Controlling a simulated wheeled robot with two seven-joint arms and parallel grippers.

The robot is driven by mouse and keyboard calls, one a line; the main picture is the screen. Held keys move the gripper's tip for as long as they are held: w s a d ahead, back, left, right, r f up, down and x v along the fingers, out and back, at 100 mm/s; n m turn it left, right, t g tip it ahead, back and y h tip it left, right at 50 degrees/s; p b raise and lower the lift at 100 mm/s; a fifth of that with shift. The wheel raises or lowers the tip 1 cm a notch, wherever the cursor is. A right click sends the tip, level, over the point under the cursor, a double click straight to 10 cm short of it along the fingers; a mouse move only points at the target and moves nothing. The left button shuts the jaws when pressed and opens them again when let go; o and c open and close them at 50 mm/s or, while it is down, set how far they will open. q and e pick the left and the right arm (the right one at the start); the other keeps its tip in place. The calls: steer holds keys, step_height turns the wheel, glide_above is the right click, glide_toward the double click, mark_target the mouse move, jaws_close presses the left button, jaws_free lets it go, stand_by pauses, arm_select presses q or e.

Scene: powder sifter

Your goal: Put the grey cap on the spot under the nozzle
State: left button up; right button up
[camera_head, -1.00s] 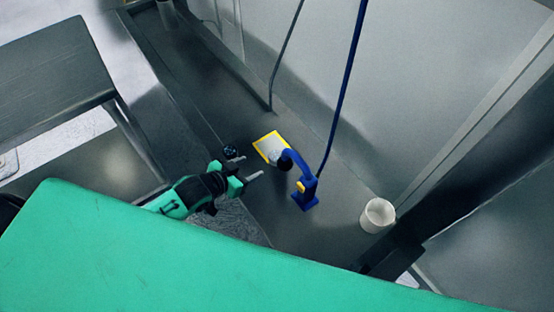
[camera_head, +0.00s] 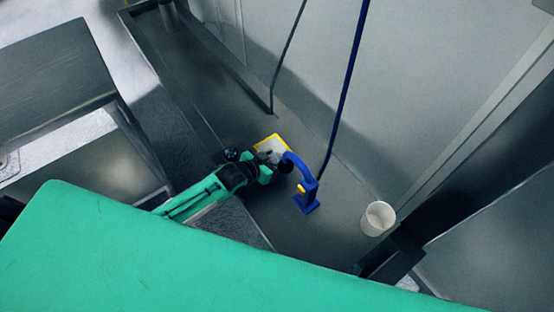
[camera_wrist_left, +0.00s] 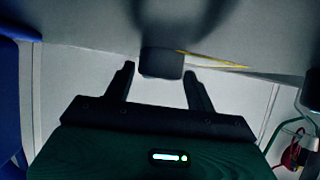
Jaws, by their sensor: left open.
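The blue nozzle stand (camera_head: 309,190) stands upright on the dark bench, its curved arm reaching left to a dark end (camera_head: 286,166). The yellow-bordered pale spot (camera_head: 270,143) lies beside and below that end, partly covered by my gripper. My left gripper (camera_head: 274,167) is open, low over the bench at the near side of the spot. In the left wrist view, a dark grey block (camera_wrist_left: 162,62), probably the cap, is between and just beyond the open fingertips (camera_wrist_left: 159,68), with gaps on both sides. I cannot make out the cap clearly in the head view.
A white cup (camera_head: 377,219) stands on the bench to the right. A small dark round item (camera_head: 231,154) lies left of the spot. A blue cable (camera_head: 343,95) rises behind the stand. A green surface (camera_head: 150,250) fills the foreground.

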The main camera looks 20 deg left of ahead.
arm_select(q)
steer(key=shift+c, duration=0.5)
steer(key=c, duration=0.7)
steer(key=shift+w, duration=0.1)
